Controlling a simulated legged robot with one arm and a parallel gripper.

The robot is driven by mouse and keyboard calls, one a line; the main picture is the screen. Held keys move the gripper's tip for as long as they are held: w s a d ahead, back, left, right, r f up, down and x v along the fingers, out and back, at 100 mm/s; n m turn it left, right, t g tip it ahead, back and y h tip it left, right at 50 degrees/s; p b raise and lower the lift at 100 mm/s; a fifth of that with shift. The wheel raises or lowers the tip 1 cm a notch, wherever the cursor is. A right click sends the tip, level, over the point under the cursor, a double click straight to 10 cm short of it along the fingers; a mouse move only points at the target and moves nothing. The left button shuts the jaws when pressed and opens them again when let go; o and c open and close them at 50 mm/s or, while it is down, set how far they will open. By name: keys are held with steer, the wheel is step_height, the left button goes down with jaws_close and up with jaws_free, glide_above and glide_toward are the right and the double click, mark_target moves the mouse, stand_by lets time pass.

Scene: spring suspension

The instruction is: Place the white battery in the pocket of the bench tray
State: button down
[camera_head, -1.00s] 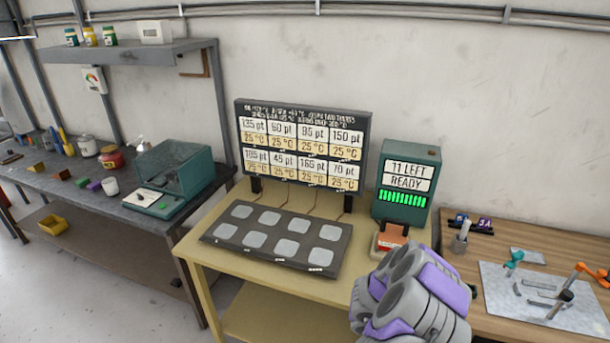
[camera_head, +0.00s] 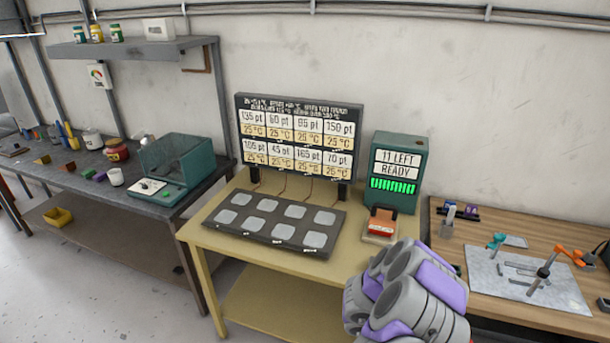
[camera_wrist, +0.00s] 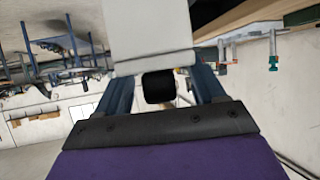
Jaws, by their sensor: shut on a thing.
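My gripper (camera_wrist: 160,72) is shut on a white block in the wrist view, which I take to be the white battery (camera_wrist: 150,30). The battery's smooth white face covers the fingertips, with the dark blue fingers on either side. A black round part shows between the fingers below it. In the head view my grey and purple arm is at the lower right, in front of the yellow table; the gripper's jaws and the battery are not seen there. I cannot make out a bench tray with a pocket for certain in either view.
The yellow table (camera_head: 222,238) holds a dark panel with several pale pads (camera_head: 275,222), a display board (camera_head: 297,140), a teal box (camera_head: 398,170) and an orange-red block (camera_head: 382,224). The wooden bench (camera_head: 490,312) at right holds a metal plate (camera_head: 510,286) with tools. A dark bench (camera_head: 70,178) stands left.

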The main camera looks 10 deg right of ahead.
steer(key=w+a+r+n+t+y, duration=0.6)
steer(key=w+a+r+n+t, duration=0.35)
steer(key=w+a, duration=0.5)
steer(key=w+a+r+n+t+y, duration=0.6)
steer(key=w+a+r+n, duration=0.6)
steer(key=a, duration=0.4)
step_height(320, 180, down, 7)
steer(key=b, duration=0.6)
steer(key=v, duration=0.5)
steer(key=shift+s+d+r, duration=0.2)
steer(key=shift+d, duration=0.05)
steer(key=shift+w+d, duration=0.1)
